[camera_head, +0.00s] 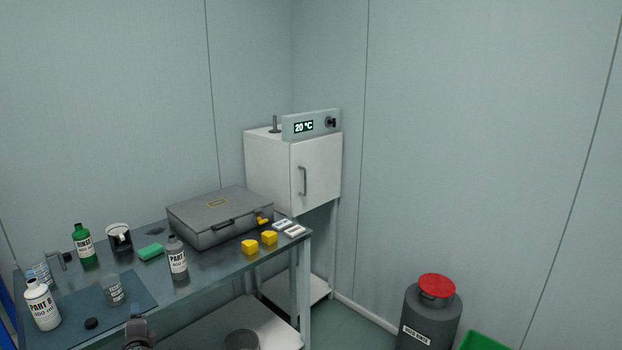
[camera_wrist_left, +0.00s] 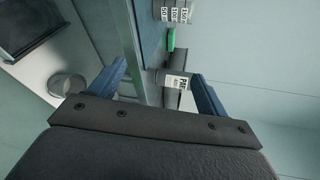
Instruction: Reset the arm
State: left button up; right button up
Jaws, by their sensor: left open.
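My left gripper (camera_wrist_left: 160,72) shows in the wrist view with its two blue fingers spread apart and nothing held between them. A grey bottle with a white PART label (camera_wrist_left: 174,80) appears beyond the fingers, near the right one. My right gripper is in neither view.
The bench (camera_head: 205,278) holds a grey case (camera_head: 215,222), yellow blocks (camera_head: 250,246), a green bottle (camera_head: 83,245), a white PART B bottle (camera_head: 41,305) and a grey PART bottle (camera_head: 177,258). A white cabinet (camera_head: 268,165) stands behind. A red-lidded drum (camera_head: 430,318) stands right.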

pick_arm(q)
jog(key=s+d+f+n+g+h, duration=0.4)
jog(key=s+d+f, duration=0.4)
jog(key=s+d, duration=0.4)
jog(key=s+d+f+n+g+h, duration=0.45)
jog(key=s+d+f, duration=0.4)
jog(key=d, duration=0.65)
jog(key=s+d+f+n+g+h, duration=0.1)
jog(key=s+d+f, duration=0.2)
jog(key=s, duration=0.6)
jog(key=s+d+f+n+g, duration=0.1)
jog(key=s+d+f, duration=0.1)
jog(key=s+d, duration=0.3)
jog(key=s, duration=0.3)
jog(key=shift+s+d+f+n+h, duration=0.35)
jog(key=shift+s+f, duration=0.05)
